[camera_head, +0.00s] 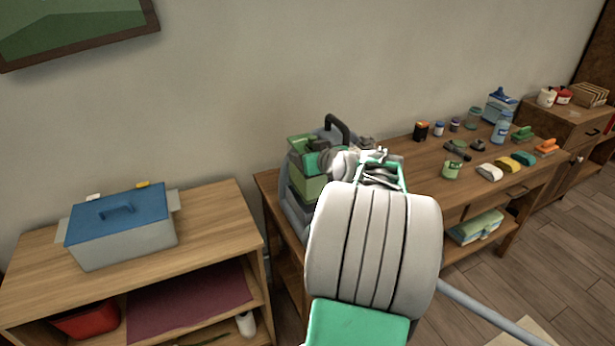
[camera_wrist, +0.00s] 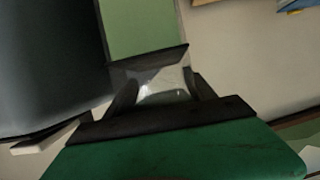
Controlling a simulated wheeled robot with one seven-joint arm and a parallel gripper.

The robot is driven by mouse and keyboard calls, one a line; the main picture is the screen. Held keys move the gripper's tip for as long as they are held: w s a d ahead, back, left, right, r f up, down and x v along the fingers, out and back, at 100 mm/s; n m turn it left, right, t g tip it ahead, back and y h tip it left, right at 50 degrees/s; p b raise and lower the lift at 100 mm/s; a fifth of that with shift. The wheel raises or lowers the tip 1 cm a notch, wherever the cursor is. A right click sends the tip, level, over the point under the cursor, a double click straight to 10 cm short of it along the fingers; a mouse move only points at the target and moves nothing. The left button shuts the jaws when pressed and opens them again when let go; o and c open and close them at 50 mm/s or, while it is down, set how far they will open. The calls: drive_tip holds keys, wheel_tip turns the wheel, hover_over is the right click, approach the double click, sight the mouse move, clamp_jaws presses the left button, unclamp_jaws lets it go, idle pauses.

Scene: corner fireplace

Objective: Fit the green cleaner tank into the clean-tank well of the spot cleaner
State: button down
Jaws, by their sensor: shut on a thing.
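The spot cleaner (camera_head: 296,212) is a grey machine with a black carry handle (camera_head: 339,127), standing at the left end of the long wooden table. A green tank (camera_head: 309,187) shows at its front left side, with a darker green part above it; I cannot tell how deep the tank sits. My gripper (camera_head: 338,163) is at the tank's right, partly hidden by my arm. In the wrist view my gripper (camera_wrist: 165,88) is shut on a pale, clear part of the green tank (camera_wrist: 143,28). A dark grey body (camera_wrist: 45,60) fills the left. The well is hidden.
Bottles, jars, brushes and sponges (camera_head: 490,172) stand along the long table (camera_head: 400,158) to the right. The wall is close behind.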

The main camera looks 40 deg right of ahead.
sight(318, 181)
wheel_tip(318, 181, down, 7)
drive_tip(key=shift+w+f, duration=0.1)
drive_tip(key=shift+f, duration=0.1)
drive_tip(key=shift+c, duration=1.6)
unclamp_jaws()
drive_tip(key=v, duration=1.2)
drive_tip(key=shift+a+f+b, duration=0.1)
drive_tip(key=shift+f+b, duration=0.05)
drive_tip(key=shift+b, duration=0.25)
